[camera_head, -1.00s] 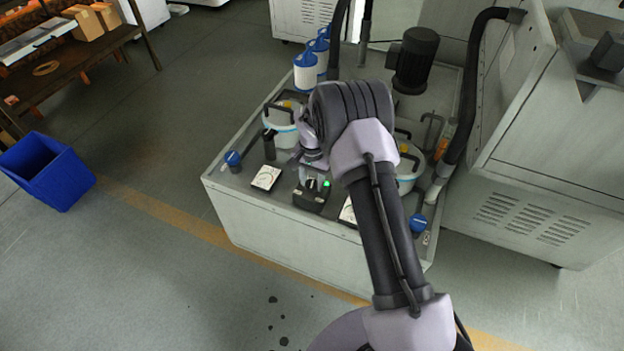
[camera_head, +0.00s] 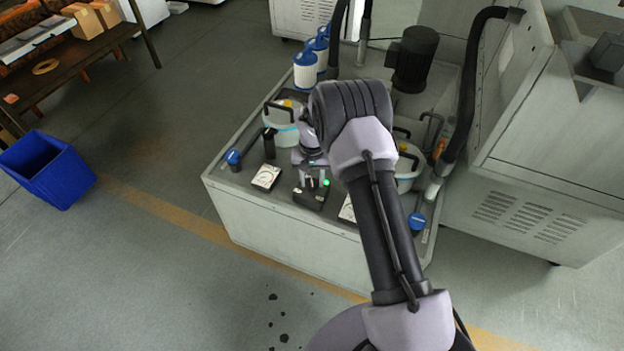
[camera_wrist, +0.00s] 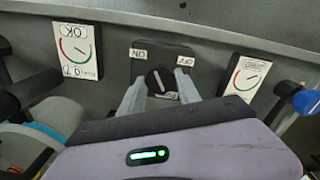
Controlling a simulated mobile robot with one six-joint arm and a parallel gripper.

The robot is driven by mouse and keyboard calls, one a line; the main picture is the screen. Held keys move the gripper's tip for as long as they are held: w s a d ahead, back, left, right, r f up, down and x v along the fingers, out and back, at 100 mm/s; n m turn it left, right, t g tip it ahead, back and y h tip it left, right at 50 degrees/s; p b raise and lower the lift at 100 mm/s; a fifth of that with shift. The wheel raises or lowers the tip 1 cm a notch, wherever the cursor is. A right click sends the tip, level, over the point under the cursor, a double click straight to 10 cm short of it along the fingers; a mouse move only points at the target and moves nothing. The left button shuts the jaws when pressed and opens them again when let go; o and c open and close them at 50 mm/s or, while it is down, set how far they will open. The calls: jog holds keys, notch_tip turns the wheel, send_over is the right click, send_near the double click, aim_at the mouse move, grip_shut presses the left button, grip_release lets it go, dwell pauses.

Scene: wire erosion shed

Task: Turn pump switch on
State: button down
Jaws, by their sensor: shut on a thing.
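The pump switch is a dark knob (camera_wrist: 159,80) on a black box (camera_head: 309,196) on top of the grey tank unit. Two small labels, upside down in the wrist view, sit beyond the knob; the left one (camera_wrist: 138,53) appears to read ON, the right one (camera_wrist: 185,61) OFF. My gripper (camera_head: 312,182) points down at the box, with its two fingers (camera_wrist: 160,90) on either side of the knob and shut on it. The fingers partly hide the knob, and I cannot tell for sure which label it points to.
Dial gauges (camera_head: 266,178) flank the box. A blue-capped fitting (camera_head: 233,158) stands at the left and a blue knob (camera_head: 417,222) at the right. White canisters (camera_head: 282,122), a black motor (camera_head: 414,58) and hoses stand behind.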

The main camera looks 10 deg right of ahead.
jog(key=c, duration=0.9)
grip_release()
jog(key=shift+o, duration=0.2)
notch_tip(320, 180, up, 18)
jog(key=p, duration=0.5)
jog(key=shift+f+p, duration=0.25)
jog(key=shift+p, duration=0.15)
notch_tip(320, 180, up, 7)
send_over(312, 182)
jog(key=s, duration=0.2)
jog(key=s+a+r+t, duration=0.2)
jog(key=s+r, duration=0.6)
jog(key=r, duration=0.4)
jog(key=s+a+r+t+y, duration=0.1)
jog(key=s+r+t, duration=0.1)
jog(key=s, duration=0.9)
jog(key=s+a+r+m+t+y+b, duration=0.1)
jog(key=s+r, duration=0.1)
jog(key=s, duration=1)
jog(key=shift+s+r+m+t, duration=0.3)
jog(key=shift+r+t, duration=0.05)
jog(key=shift+t, duration=0.05)
